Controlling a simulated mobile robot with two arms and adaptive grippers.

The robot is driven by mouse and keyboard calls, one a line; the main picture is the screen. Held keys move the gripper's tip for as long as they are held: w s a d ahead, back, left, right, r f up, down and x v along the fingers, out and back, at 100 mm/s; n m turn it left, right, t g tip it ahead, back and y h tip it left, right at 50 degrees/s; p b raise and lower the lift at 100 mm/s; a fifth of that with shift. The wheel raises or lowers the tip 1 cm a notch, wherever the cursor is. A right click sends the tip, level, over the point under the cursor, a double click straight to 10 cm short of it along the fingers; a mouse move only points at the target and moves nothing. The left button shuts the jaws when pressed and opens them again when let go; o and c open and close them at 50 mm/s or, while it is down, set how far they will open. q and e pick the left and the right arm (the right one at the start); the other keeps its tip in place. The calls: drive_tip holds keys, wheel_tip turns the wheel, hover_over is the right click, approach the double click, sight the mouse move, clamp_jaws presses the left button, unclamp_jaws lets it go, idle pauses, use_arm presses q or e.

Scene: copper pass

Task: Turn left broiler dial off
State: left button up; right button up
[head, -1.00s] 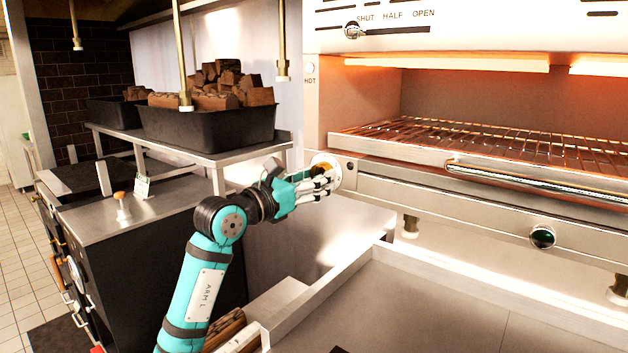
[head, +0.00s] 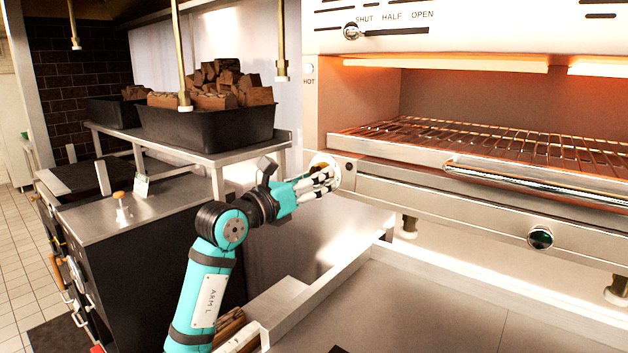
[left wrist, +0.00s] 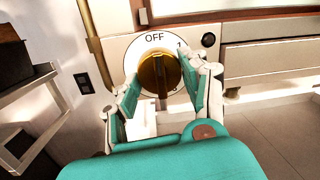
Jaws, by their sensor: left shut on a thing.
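The left broiler dial is a brass knob (left wrist: 159,73) on a round white plate marked "OFF" at the top and "1" at the upper right, seen in the left wrist view. Its raised bar stands close to upright; I cannot tell which end is the pointer. My left gripper (left wrist: 162,80) has its fingers on both sides of the knob and is shut on it. In the head view, the left gripper (head: 320,182) reaches the broiler's lower left corner, and its fingers hide most of the knob; the pale dial plate (head: 322,160) shows behind. My right gripper is not in view.
The broiler's rack (head: 440,135) glows orange above a long front handle (head: 540,183). A black bin of firewood (head: 208,125) stands on a shelf at left. A steel counter (head: 440,300) lies below, mostly clear.

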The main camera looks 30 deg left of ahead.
use_arm(q)
drive_tip(key=o, duration=1.2)
drive_tip(key=shift+c, duration=0.2)
drive_tip(key=shift+s, duration=0.15)
drive_tip(key=s+a+f, duration=0.1)
drive_tip(key=s, duration=1)
drive_tip(key=shift+s+a, duration=0.35)
drive_tip(key=shift+a, duration=0.05)
